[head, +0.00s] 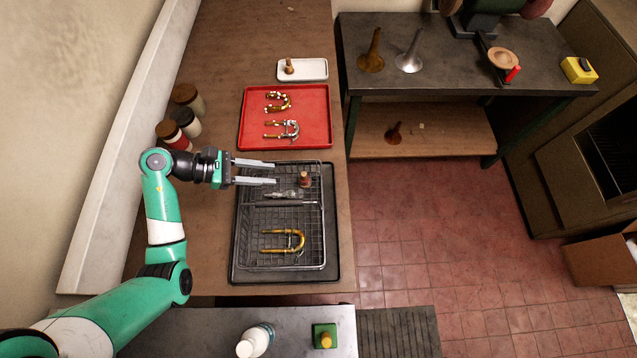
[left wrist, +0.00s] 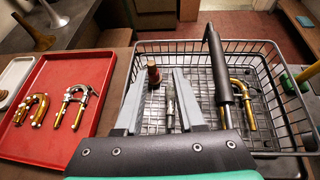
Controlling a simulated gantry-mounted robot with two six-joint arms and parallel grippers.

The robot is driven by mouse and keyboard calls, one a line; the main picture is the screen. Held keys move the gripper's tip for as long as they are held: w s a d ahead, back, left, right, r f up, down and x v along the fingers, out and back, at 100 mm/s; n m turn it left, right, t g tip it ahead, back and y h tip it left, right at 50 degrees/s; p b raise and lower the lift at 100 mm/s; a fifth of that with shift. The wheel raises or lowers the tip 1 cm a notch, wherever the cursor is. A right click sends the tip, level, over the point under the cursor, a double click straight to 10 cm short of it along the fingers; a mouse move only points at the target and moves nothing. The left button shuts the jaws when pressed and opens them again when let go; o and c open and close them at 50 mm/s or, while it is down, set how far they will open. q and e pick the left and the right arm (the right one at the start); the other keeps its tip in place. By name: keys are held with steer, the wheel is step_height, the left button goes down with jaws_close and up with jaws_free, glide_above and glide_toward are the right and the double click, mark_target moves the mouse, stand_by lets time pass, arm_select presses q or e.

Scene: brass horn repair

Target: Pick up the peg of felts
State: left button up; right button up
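A small brown peg, which looks like the peg of felts (head: 305,179), stands upright in the wire basket (head: 322,235), near its far end. In the left wrist view the peg (left wrist: 153,74) shows just beyond the tip of the left finger. My left gripper (head: 274,173) is open and empty, with its fingers reaching over the basket's left side toward the peg. The peg is apart from the fingers in the head view. A similar brown peg (head: 289,67) stands on a white tray (head: 315,69) farther back. My right gripper is in neither view.
The basket has a dark-gripped handle (head: 285,203) across it. A silver part (head: 283,194) and a brass U-shaped tube (head: 285,241) lie inside. A red tray (head: 255,130) with two curved tubes is behind. Several jars (head: 187,122) stand at the left, near my arm.

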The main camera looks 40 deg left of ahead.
mark_target(304, 178)
arm_select(q)
steer(key=shift+n+t+y, duration=0.3)
steer(key=shift+n, duration=0.2)
steer(key=w+f, duration=0.2)
steer(key=f, duration=0.1)
steer(key=w+d+f, duration=0.1)
steer(key=shift+f+b, duration=0.3)
steer(key=shift+f, duration=0.05)
steer(key=shift+x, duration=2.9)
steer(key=shift+a+f, duration=0.15)
steer(key=shift+a, duration=0.1)
jaws_close()
